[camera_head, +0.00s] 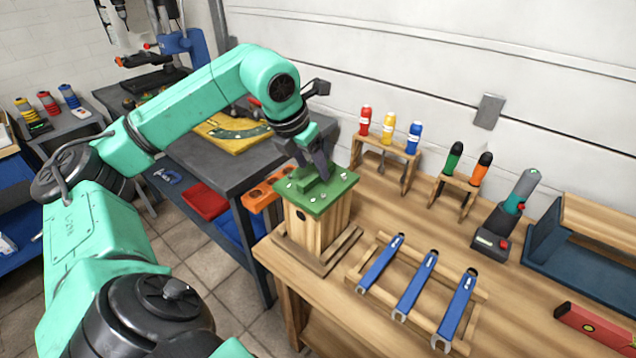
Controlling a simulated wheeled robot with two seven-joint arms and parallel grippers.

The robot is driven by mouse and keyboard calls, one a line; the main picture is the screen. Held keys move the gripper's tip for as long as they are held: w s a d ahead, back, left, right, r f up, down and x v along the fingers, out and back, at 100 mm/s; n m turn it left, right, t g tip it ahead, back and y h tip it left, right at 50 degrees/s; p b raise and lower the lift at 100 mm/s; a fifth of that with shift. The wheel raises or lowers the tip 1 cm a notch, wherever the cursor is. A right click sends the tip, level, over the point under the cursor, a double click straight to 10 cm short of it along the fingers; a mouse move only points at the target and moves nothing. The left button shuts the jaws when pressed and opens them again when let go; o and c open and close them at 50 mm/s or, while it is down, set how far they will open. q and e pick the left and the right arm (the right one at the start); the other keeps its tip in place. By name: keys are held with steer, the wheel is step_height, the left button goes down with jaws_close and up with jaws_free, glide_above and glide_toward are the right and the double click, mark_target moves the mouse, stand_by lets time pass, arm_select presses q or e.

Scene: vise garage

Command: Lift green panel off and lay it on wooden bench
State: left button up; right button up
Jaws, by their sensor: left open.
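The green panel (325,199) lies flat on top of a wooden box (306,231), with a raised green block in its middle and several small light dots near its edges. The box stands on a wooden base near the left end of the wooden bench (334,312). My left gripper (316,172) points down just above the panel's raised block, its dark fingers open. Whether the fingers touch the block is hard to tell. My right gripper is not in view.
A rack with several blue wrenches (415,285) lies right of the box. Screwdriver stands (389,143), a cordless tool (505,215), a blue-and-wood bin (560,255) and a red level (597,327) occupy the back and right. Bare bench shows between the wrench rack and the screwdriver stands.

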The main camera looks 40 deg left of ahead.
arm_select(q)
steer(key=shift+x, duration=1.1)
jaws_close()
